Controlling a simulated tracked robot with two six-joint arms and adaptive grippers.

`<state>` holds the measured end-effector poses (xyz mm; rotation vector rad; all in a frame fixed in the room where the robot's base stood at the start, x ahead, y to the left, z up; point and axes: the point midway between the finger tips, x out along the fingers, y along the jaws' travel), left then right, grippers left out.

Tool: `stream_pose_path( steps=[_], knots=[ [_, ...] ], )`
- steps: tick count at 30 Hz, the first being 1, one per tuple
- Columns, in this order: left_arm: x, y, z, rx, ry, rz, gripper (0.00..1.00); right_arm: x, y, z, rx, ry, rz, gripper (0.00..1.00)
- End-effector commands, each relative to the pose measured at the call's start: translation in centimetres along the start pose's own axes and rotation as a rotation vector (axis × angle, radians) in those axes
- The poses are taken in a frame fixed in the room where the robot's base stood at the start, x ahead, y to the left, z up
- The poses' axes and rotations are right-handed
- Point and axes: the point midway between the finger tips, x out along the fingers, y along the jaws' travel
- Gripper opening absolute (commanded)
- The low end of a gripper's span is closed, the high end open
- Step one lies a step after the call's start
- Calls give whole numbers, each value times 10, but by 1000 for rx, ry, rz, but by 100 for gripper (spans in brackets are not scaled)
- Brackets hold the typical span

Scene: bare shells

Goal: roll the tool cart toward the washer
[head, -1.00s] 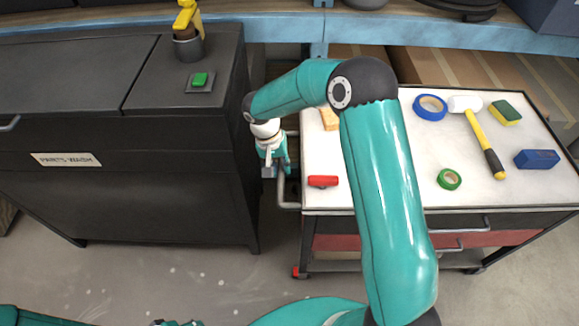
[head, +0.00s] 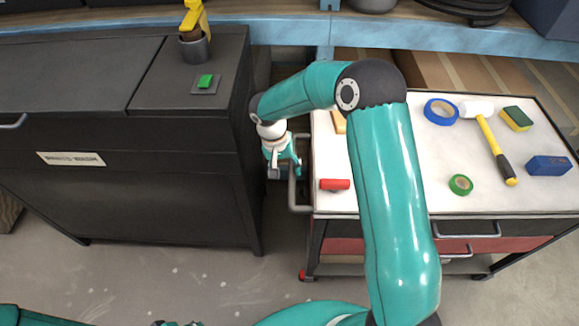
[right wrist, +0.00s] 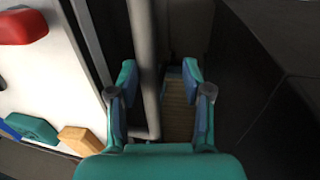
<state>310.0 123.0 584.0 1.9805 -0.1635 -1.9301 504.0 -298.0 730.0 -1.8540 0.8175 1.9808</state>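The tool cart (head: 400,190) stands at the right in the head view, with a white top and a grey side handle (head: 293,190) facing the washer. The black parts washer (head: 150,200) stands at the left, a narrow gap away from the cart. My right gripper (head: 282,170) is in that gap at the handle. In the right wrist view its fingers (right wrist: 160,95) are spread, and the handle bar (right wrist: 145,60) runs between them, nearer the left finger; they are not closed on it. Only bits of my left arm show at the bottom edge, and its finger state is unclear.
On the cart top lie a red cylinder (head: 335,184), blue tape (head: 441,111), green tape (head: 461,185), a mallet (head: 493,145), a sponge (head: 517,118) and a blue block (head: 548,165). A blue shelf beam (head: 450,38) runs behind. Floor (head: 170,275) in front is clear.

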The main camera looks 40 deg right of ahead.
Motion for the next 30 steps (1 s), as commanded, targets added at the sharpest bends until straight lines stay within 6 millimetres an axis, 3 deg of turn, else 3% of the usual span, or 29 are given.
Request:
stream_pose_path(
  steps=[5,18,24,30],
  knots=[
    [0,0,0,0,0,0,40,-19,-1,-1,0,6,-3,48],
    [0,0,0,0,0,0,40,-101,0,0,1,4,-2,48],
    [0,0,0,0,-1,0,40,-117,0,0,0,3,-2,48],
    [0,0,0,0,-1,0,40,-118,1,0,1,2,0,48]
  ],
)
